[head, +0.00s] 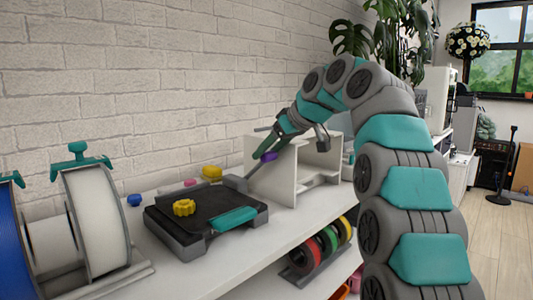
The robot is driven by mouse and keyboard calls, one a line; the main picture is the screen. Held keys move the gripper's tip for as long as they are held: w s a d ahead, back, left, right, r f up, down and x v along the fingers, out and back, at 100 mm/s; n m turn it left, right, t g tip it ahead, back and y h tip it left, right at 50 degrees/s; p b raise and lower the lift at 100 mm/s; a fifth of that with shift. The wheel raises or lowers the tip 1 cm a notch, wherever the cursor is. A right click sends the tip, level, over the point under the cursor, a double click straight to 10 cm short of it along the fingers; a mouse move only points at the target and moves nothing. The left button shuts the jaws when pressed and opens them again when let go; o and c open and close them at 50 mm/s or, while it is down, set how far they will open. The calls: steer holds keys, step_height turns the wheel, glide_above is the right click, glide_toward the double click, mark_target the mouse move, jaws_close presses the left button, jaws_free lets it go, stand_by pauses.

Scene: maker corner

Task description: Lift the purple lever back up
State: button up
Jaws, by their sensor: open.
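The purple lever (268,157) shows as a small purple piece beside the tip of my gripper (267,143), in front of the white open-sided unit. It appears tilted, with a grey part below it by the black-and-grey device (207,212). My arm reaches over from the right, and my gripper is open at the lever. The fingers are small and partly overlap the lever, so I cannot tell whether they touch it or lie around it.
Spools on a stand (97,220) are at left. The white open-sided unit (292,180) stands behind the lever. Coloured spools (320,250) sit below the white shelf (180,280). A brick wall closes the back.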

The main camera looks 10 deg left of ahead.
steer(key=v, duration=0.6)
steer(key=shift+p, duration=0.3)
steer(key=shift+s+d, duration=0.1)
